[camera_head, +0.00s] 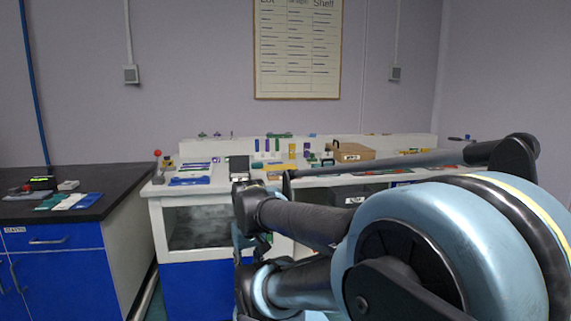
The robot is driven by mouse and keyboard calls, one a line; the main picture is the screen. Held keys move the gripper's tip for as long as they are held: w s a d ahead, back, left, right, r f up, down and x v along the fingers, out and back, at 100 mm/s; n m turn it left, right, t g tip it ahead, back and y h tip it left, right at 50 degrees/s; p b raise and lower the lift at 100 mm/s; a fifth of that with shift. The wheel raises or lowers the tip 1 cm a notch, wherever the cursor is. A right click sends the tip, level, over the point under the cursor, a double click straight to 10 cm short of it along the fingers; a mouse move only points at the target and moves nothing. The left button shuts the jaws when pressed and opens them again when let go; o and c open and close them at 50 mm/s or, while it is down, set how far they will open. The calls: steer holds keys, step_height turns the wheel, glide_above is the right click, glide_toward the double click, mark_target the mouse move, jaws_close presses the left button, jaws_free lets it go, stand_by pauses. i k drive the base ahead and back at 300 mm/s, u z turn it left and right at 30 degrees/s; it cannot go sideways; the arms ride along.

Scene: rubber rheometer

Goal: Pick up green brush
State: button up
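I cannot make out a green brush for certain at this distance. A small green item (279,135) lies on the top ledge at the back of the white bench (157,190). Another small green item (327,162) is on the bench beside a brown box. Either is too small to identify. My arm (310,222) reaches from the right across the front of the bench and hides part of it. My gripper cannot be made out, so its opening and any contents do not show.
The brown box (352,152) stands on the bench, with several small coloured items to its left. Blue flat items (190,181) lie at the bench's left end. A black-topped cabinet (110,183) stands at the left, holding flat packs (70,201). A narrow gap separates it from the bench.

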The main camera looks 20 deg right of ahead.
mark_target(312, 161)
steer(key=u, duration=2.25)
steer(key=k, duration=1.7)
steer(key=z, duration=1.65)
steer(key=i, duration=0.8)
steer(key=z, duration=0.05)
